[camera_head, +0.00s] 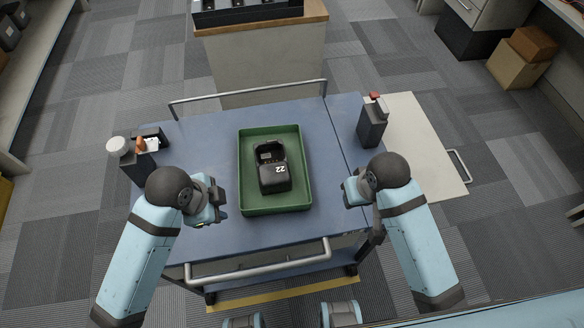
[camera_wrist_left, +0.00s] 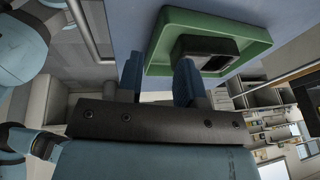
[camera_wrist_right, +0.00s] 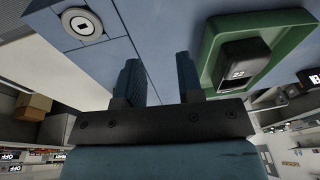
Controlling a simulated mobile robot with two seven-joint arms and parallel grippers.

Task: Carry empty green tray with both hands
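The green tray (camera_head: 276,204) lies on the blue cart top (camera_head: 215,150). It is not empty: a black device marked 22 (camera_head: 274,178) sits in it. My left gripper (camera_head: 217,203) is open and empty, to the left of the tray and apart from it. My right gripper (camera_head: 349,190) is open and empty, to the right of the tray and apart from it. The tray's green rim also shows beyond the fingers in the left wrist view (camera_wrist_left: 228,25) and at the right in the right wrist view (camera_wrist_right: 213,50).
A dark box with a red top (camera_head: 373,122) stands at the cart's right. Small items with a white knob (camera_head: 117,147) stand at its left. Metal handles (camera_head: 258,265) edge the cart. A counter with a black rack (camera_head: 247,12) is behind. Cardboard boxes (camera_head: 522,57) lie far right.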

